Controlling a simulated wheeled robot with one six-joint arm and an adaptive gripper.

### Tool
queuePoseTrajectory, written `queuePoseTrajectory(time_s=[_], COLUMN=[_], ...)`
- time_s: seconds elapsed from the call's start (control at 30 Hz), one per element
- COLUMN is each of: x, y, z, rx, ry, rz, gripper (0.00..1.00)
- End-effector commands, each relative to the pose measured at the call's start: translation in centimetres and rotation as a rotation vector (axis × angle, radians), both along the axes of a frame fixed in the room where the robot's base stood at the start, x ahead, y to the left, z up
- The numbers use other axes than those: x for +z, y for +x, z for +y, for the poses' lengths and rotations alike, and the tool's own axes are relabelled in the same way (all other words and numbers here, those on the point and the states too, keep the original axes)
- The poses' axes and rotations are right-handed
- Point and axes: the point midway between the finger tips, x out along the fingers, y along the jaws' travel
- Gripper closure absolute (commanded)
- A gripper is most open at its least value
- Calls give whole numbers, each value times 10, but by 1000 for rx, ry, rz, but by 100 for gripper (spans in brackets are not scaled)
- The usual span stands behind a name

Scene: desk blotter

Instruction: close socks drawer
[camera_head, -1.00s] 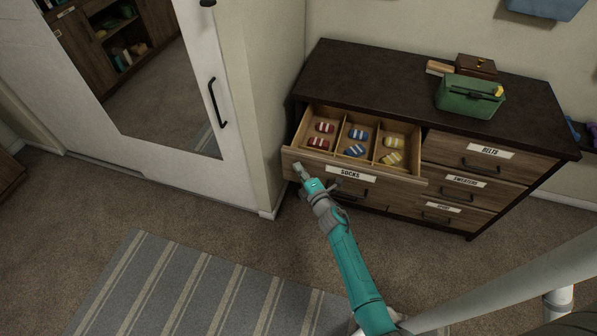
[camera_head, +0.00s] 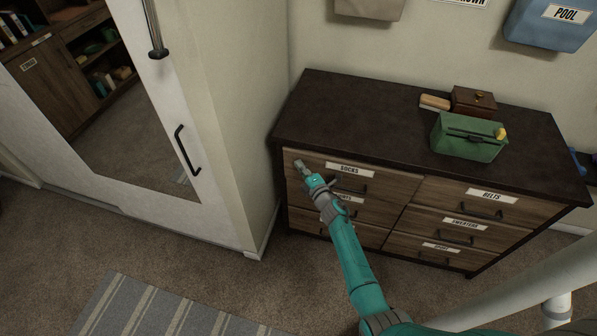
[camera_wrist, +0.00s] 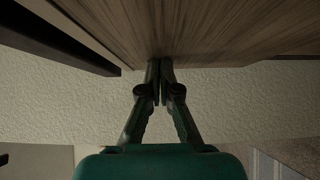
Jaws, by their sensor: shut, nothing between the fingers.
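The socks drawer (camera_head: 376,171), with a wooden front and a white SOCKS label, is at the upper left of the dresser. Its front looks flush with the dresser, and its inside is hidden. My gripper (camera_head: 299,164) is at the left end of that drawer front, left of the label and handle. In the wrist view my gripper (camera_wrist: 160,66) has its fingers together and empty, with the tips at the wooden drawer front (camera_wrist: 200,30). They appear to touch it.
The dresser top (camera_head: 350,105) carries a green box (camera_head: 468,137), a brown box (camera_head: 474,100) and a light wooden block (camera_head: 435,102). The drawers below and to the right look shut. A mirrored door (camera_head: 120,130) and wall stand to the left. Carpet in front is open.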

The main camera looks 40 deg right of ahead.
Motion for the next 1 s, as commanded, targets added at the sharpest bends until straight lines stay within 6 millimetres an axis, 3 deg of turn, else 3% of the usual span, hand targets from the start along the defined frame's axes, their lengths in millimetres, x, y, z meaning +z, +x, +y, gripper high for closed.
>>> queuePoseTrajectory(time_s=[0.6,1.0], x=[3,2], y=[14,12], z=[-18,-8], rx=[-7,-4], ry=[-1,1], rz=[-2,-2], gripper=[100,100])
